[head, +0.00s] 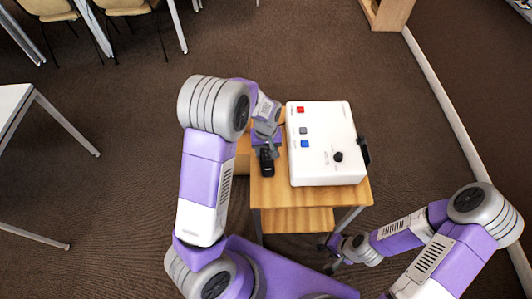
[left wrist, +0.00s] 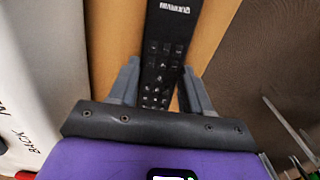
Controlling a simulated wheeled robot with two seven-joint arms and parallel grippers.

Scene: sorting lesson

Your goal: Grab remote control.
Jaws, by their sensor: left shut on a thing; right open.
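The black remote control (head: 267,165) is at the left edge of the small wooden table, beside the white box. In the left wrist view the remote (left wrist: 166,50) runs lengthwise between the grey fingers, its buttons facing the camera. My left gripper (left wrist: 160,82) is shut on it; in the head view the gripper (head: 266,146) partly hides the remote. I cannot tell whether the remote still touches the table. My right gripper (head: 333,254) is open and empty, low beside the table's front right leg.
The wooden table (head: 285,196) carries a white box (head: 325,125) with red, grey and blue buttons, a black knob and a black part on its right side. A white table (head: 15,100) stands at left, chairs (head: 48,8) at the back left. The carpet between is clear.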

